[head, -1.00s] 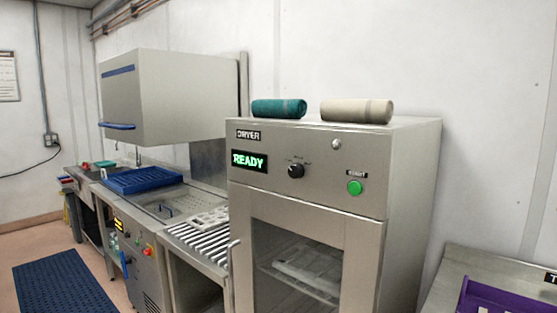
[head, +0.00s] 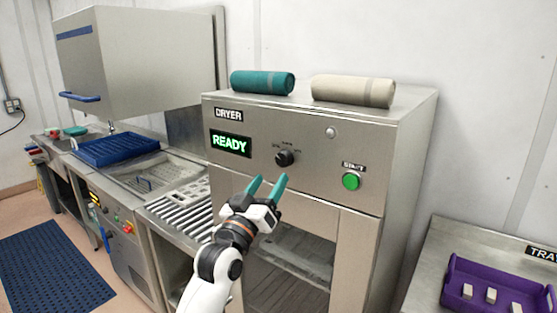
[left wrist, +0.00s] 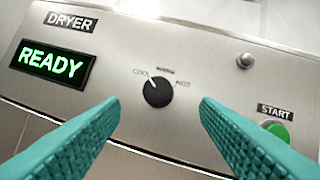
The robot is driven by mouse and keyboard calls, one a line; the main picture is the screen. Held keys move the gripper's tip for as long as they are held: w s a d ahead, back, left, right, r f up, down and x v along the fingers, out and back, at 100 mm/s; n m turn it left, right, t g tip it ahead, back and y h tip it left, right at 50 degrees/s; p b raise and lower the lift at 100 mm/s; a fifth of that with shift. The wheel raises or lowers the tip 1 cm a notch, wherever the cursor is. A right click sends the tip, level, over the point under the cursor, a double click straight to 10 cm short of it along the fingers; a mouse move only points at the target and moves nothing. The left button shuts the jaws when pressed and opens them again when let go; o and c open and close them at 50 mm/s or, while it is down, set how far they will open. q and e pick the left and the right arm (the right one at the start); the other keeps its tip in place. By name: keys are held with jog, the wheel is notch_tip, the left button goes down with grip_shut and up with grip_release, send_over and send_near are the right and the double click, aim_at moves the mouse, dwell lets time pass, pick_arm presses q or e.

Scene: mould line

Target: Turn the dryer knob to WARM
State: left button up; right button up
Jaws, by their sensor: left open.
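The dryer knob (head: 285,158) is a black round dial on the dryer's (head: 303,135) steel front panel. In the left wrist view the knob (left wrist: 157,92) has COOL printed at its left, a small blurred label above, and HOT at its right. Its white mark points to the upper left, toward COOL. My left gripper (head: 267,181) has teal fingers spread open and empty, in front of the panel and a little below the knob. In the left wrist view the knob shows between the fingers, apart from both. My right gripper is not in view.
The green START button (head: 351,181) is right of the knob, and a READY display (head: 230,144) is left. A teal roll (head: 262,83) and a beige roll (head: 352,91) lie on top of the dryer. A purple tray (head: 495,285) sits on the right bench.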

aim_at(281, 162)
pick_arm(q)
jog(key=p+x, duration=0.1)
jog(key=x, duration=0.5)
jog(key=shift+w+d+f+p, duration=0.1)
jog(key=shift+w+p, duration=0.15)
jog(key=shift+p, duration=0.05)
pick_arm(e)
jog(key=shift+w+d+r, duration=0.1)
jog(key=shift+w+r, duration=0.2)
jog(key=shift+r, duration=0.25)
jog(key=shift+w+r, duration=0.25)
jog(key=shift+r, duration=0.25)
pick_arm(q)
jog(key=shift+c, duration=0.5)
jog(key=c, duration=0.9)
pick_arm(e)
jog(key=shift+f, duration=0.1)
